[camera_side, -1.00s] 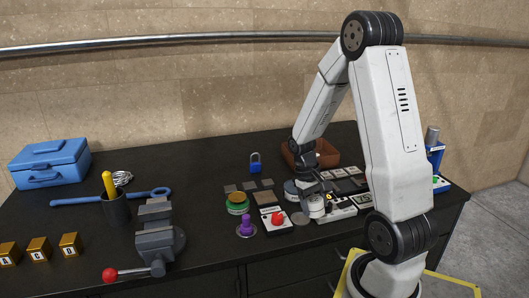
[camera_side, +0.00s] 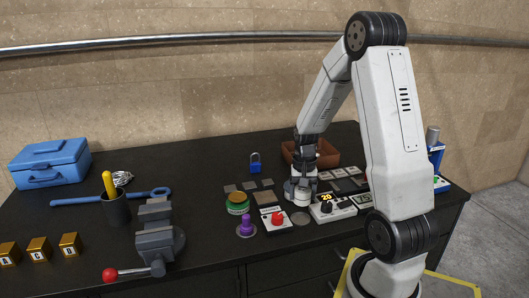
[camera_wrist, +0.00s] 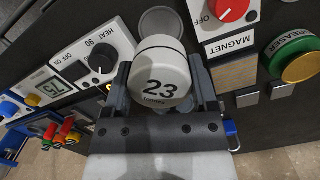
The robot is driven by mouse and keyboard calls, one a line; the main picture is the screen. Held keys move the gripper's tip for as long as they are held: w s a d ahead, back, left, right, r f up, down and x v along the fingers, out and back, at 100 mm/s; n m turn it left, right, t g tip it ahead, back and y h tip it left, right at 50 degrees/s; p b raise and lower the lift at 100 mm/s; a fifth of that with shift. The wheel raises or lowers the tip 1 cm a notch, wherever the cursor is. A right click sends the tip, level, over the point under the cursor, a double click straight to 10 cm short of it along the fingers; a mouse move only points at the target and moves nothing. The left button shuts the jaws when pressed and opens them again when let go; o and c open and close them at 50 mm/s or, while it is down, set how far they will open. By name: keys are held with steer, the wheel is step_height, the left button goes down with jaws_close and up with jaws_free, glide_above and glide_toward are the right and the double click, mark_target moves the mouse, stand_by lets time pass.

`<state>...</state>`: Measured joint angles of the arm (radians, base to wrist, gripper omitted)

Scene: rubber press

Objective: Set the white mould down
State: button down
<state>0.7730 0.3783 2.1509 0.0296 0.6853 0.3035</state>
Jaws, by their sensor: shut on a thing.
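The white mould (camera_wrist: 160,75) is a short white cylinder marked "23". It stands between the two dark fingers of my gripper (camera_wrist: 161,88) in the wrist view, and the fingers are shut on it. In the side view my gripper (camera_side: 302,184) points down, with the white mould (camera_side: 300,196) at its tips, partly hidden by the fingers. I cannot tell whether its underside touches the bench. A flat grey disc (camera_wrist: 162,20) shows just beyond the mould in the wrist view.
A heater box (camera_side: 332,207) with a dial stands to the right of my gripper. A magnet box (camera_side: 275,219) with a red knob, a green-rimmed tin (camera_side: 237,203) and a purple handled stamp (camera_side: 246,225) stand to the left. A brown tray (camera_side: 325,156) is behind.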

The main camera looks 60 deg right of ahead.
mark_target(301, 220)
steer(key=shift+f, duration=2.9)
steer(key=shift+f, duration=0.35)
jaws_free()
steer(key=shift+w+d+r, duration=0.1)
steer(key=shift+d+r, duration=0.05)
steer(key=shift+r, duration=1.8)
steer(key=shift+w+d+r, duration=0.1)
steer(key=shift+r, duration=1.8)
